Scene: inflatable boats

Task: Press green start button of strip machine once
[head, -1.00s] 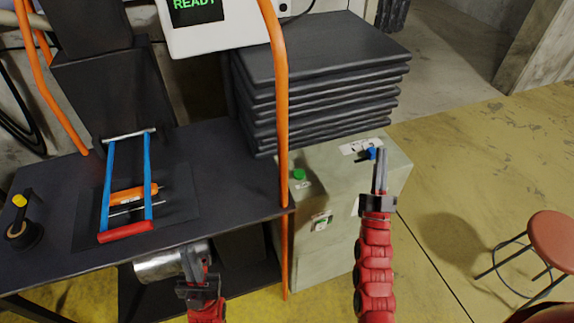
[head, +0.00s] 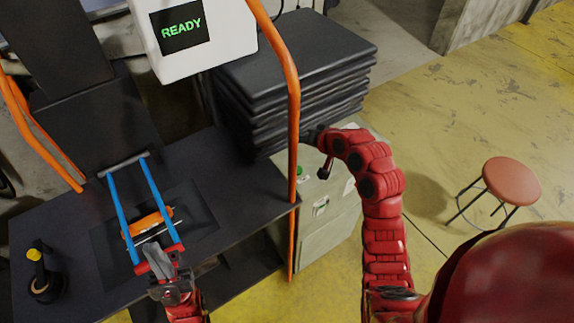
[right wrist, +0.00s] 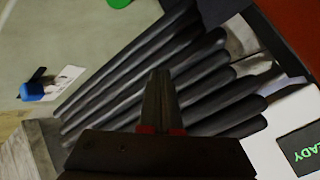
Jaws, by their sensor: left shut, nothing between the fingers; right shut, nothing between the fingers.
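A small green button (head: 300,170) sits on top of the pale cabinet (head: 325,240), partly beside the orange rail; it also shows cut off at the top edge of the right wrist view (right wrist: 118,3). A white box with a screen reading READY (head: 181,27) is above the dark bench. My right gripper (right wrist: 158,85) is shut and empty, in front of the stack of dark slabs and apart from the button in its wrist view. In the head view its arm bends left toward the stack. My left gripper (head: 158,260) is shut and empty over the red handle of the blue frame.
A stack of dark slabs (head: 300,75) stands behind the cabinet. An orange rail (head: 293,130) rises in front of it. A red stool (head: 511,181) stands at right on open yellow floor.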

